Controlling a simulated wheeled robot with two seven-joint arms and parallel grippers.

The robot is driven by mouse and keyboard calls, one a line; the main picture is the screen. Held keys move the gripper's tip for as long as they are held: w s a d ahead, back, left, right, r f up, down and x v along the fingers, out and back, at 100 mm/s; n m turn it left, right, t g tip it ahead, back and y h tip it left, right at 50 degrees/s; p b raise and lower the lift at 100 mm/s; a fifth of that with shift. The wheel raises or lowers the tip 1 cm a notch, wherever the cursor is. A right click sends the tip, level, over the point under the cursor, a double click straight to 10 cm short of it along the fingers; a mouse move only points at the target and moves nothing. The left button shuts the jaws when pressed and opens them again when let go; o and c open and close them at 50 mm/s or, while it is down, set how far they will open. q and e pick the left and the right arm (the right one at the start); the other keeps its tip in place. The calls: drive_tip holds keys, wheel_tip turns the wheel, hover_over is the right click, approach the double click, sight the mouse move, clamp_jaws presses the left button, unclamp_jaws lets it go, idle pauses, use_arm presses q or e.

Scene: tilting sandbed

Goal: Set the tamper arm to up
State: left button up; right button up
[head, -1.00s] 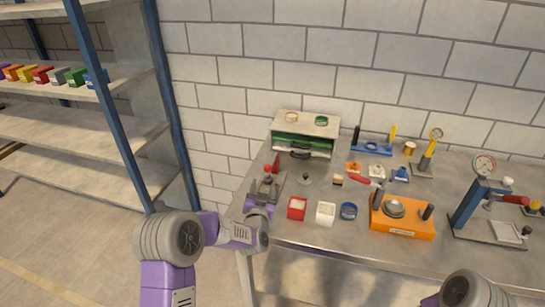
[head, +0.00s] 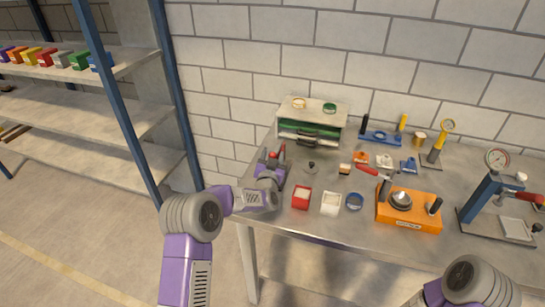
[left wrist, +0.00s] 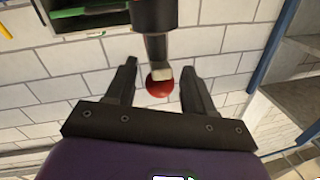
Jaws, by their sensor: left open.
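My left gripper (left wrist: 157,76) is open, with one finger on each side of the knob and visible gaps to both. In the head view my left gripper (head: 270,166) is at the left end of the bench, beside a small red knob (head: 282,152). It hides most of the device there, so the arm's tilt is hard to tell. My right gripper is out of view.
A drawer unit (head: 312,122) is behind. A gauge press (head: 487,197) stands right.

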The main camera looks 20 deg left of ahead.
use_arm(q)
clamp_jaws()
idle(0.3)
drive_tip(key=shift+a+r, duration=0.1)
